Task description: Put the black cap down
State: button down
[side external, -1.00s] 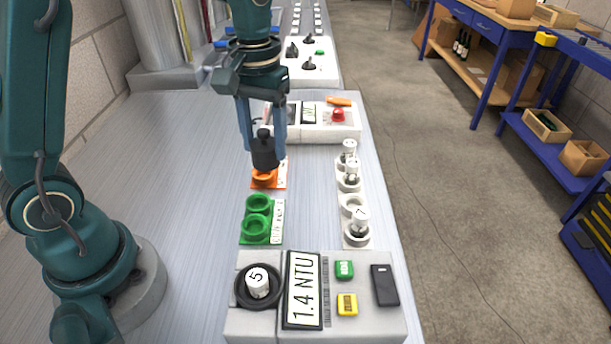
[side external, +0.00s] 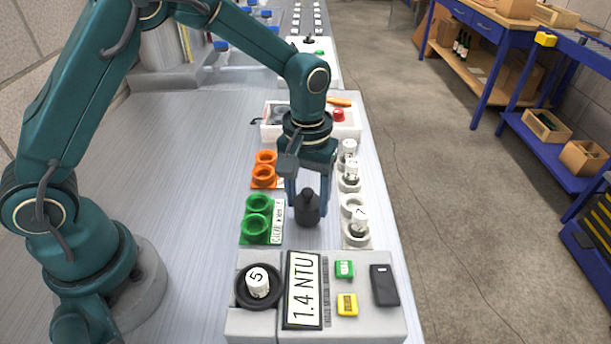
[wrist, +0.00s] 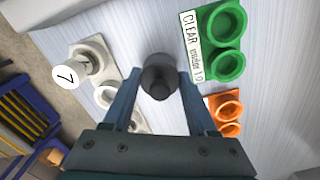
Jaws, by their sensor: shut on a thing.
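The black cap (side external: 307,208) is a dark, knobbed piece between the fingers of my gripper (side external: 306,200). My gripper is shut on it. It is over the bench strip between the green holder and the white vial stand; I cannot tell whether its underside touches the bench. In the wrist view the cap (wrist: 158,77) shows from above between the fingertips of my gripper (wrist: 157,84), with bare bench around it.
The green holder (side external: 258,219), labelled CLEAR, and the orange holder (side external: 265,167) are to the left, both empty. White stands (side external: 355,243) with several white-capped vials are to the right. A device with a red button (side external: 339,115) is behind. Bare bench (side external: 190,180) lies far left.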

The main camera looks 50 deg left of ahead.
aim_at(307, 191)
jog(key=shift+c, duration=1)
grip_release()
jog(key=shift+f, duration=0.15)
notch_tip(307, 191, up, 11)
jog(key=shift+r, duration=0.15)
jog(key=s+a+r+m+t, duration=0.2)
jog(key=s+a+r, duration=0.1)
jog(key=s+r, duration=0.25)
jog(key=s+a+f+m+t, duration=0.2)
jog(key=s+t, duration=0.1)
jog(key=s, duration=0.6)
jog(key=shift+a+f+t, duration=0.2)
jog(key=shift+f+t, duration=0.1)
jog(key=shift+f, duration=0.1)
